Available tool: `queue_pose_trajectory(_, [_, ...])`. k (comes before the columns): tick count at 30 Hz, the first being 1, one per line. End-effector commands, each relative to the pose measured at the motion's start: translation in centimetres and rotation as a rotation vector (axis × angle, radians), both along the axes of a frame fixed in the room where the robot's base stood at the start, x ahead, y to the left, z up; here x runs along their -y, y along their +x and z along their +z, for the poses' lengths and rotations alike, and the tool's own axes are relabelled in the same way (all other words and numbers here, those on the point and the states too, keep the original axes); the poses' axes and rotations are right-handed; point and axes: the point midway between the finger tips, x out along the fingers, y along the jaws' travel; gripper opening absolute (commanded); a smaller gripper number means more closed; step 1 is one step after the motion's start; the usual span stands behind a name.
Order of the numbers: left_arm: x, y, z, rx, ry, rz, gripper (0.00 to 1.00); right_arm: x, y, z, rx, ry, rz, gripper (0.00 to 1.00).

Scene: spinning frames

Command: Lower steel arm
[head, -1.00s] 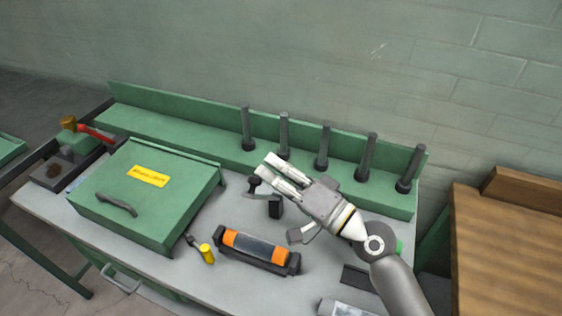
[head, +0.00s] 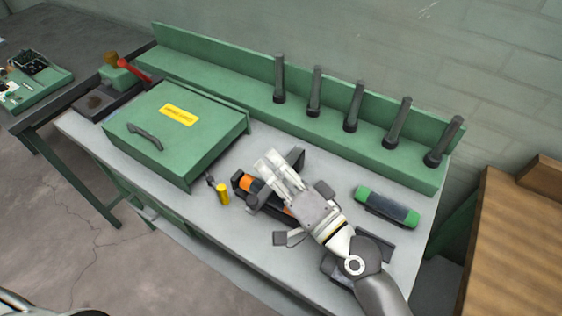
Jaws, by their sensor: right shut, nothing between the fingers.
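A dark piece (head: 296,158) shows just behind my right gripper's fingers; it may be part of the steel arm, but most of it is hidden and I cannot tell whether it is raised or lowered. My right gripper (head: 268,162) is shut and empty, with its pale fingers pointing up-left. It hangs over the orange-ended cylinder (head: 247,184) in its dark cradle and covers much of it. I cannot tell whether the fingers touch anything. My left gripper is not in view.
A green case (head: 215,150) with a yellow label fills the bench's left part. A yellow-handled tool (head: 222,194) lies beside it. A green-ended cylinder (head: 366,194) lies to the right. Several dark posts (head: 353,107) stand along the green back ledge. A wooden surface (head: 510,240) is at right.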

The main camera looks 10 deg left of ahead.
Motion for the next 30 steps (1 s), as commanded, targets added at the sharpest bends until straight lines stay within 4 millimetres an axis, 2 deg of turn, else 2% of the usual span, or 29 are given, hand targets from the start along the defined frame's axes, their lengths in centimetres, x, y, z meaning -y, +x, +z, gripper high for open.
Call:
queue_pose_trajectory(14, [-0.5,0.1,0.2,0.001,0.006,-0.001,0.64,0.0,0.1,0.2,0.001,0.0,-0.001,0.0])
queue_pose_trajectory(20, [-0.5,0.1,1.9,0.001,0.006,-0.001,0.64,-0.2,0.4,1.9,0.002,0.001,-0.001,0.0])
queue_pose_trajectory(27, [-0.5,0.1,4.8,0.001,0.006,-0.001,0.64,-0.4,1.3,4.8,0.003,0.0,-0.005,0.0])
queue_pose_trajectory(28, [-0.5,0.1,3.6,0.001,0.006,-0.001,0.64,0.2,1.0,3.5,0.001,-0.004,-0.005,0.0])
queue_pose_trajectory(30, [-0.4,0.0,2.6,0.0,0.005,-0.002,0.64,1.4,0.4,2.6,0.0,-0.005,-0.005,0.0])
